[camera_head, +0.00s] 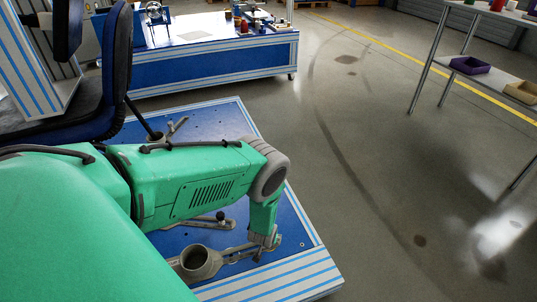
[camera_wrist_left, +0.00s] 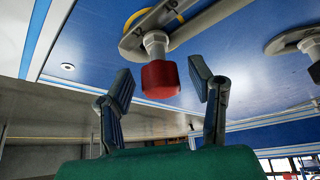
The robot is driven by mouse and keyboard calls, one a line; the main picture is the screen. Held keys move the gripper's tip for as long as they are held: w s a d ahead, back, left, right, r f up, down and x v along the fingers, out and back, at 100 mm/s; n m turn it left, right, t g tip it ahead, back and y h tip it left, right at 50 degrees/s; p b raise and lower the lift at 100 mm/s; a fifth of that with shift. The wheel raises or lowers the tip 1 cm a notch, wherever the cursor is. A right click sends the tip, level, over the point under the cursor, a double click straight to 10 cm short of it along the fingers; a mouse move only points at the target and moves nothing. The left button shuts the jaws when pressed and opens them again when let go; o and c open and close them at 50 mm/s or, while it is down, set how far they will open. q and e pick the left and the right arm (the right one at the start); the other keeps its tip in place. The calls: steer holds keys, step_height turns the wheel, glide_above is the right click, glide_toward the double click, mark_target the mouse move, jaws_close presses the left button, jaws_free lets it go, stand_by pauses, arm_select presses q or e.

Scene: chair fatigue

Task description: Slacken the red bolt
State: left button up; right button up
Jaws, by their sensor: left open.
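The red bolt (camera_wrist_left: 160,80) has a red head on a metal shank, fixed to a grey metal bracket (camera_wrist_left: 187,14) in the left wrist view. My left gripper (camera_wrist_left: 159,70) is open, with one finger on each side of the red head and a visible gap to both. Nothing is held. In the head view my left gripper (camera_head: 264,239) reaches down beside the grey clamp arm on the blue platform (camera_head: 290,232). The red bolt is not visible in the head view. My right gripper is not in view.
A grey ring-shaped fitting (camera_head: 194,262) and a second bracket lie on the platform near my arm. A dark blue chair (camera_head: 110,80) stands at the left. A second bolt (camera_wrist_left: 310,48) shows at the right of the wrist view.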

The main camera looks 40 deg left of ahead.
arm_select(q)
steer(key=shift+s+a+m+p, duration=0.1)
steer(key=shift+m+p, duration=0.2)
steer(key=shift+m, duration=0.1)
steer(key=shift+a+r+m+t+h+p, duration=0.1)
steer(key=shift+m+t+h+p, duration=0.2)
steer(key=shift+m+h, duration=0.7)
steer(key=shift+m, duration=0.7)
steer(key=shift+f+m+h+b, duration=0.2)
steer(key=shift+m+h+b, duration=0.4)
steer(key=shift+m, duration=0.5)
steer(key=shift+r+m+h, duration=0.1)
steer(key=shift+m+h, duration=0.3)
steer(key=shift+m, duration=0.5)
